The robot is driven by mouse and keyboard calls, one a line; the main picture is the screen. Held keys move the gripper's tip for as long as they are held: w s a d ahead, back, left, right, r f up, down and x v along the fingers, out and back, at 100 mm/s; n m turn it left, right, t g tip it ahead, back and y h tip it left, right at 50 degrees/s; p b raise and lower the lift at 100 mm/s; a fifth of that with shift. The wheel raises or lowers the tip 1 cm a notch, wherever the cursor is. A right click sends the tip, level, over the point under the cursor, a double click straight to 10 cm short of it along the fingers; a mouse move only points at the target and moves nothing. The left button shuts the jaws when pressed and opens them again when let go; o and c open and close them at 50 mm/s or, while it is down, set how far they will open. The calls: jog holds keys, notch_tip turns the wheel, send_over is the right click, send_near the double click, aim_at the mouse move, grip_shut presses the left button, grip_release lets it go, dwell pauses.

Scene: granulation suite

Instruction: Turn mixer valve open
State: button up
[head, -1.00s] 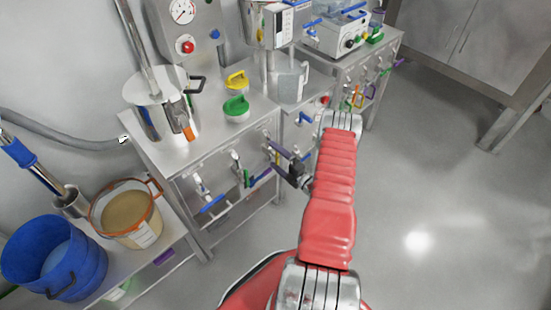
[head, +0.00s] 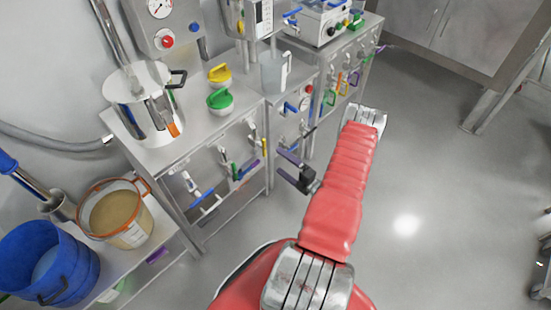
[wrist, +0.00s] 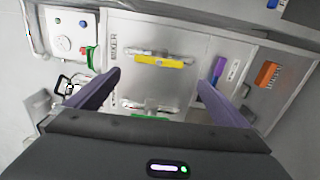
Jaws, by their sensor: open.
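The valve under a label that seems to read MIXER has a yellow handle. In the wrist view this yellow handle (wrist: 162,60) lies across the picture on the grey panel, between my finger lines and beyond their tips. In the head view the yellow handle (head: 264,148) stands upright near the right end of the first bench's front. My gripper (head: 279,163) is just right of it in that picture. Its two purple fingers (wrist: 163,75) are wide apart, with nothing between them. I see no contact; the exact gap is unclear.
A green handle (wrist: 150,116) is beside the yellow one, partly hidden by my gripper body. A blue handle (head: 205,194) is farther left on the front.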

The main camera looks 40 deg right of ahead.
jog(key=shift+s, duration=1.15)
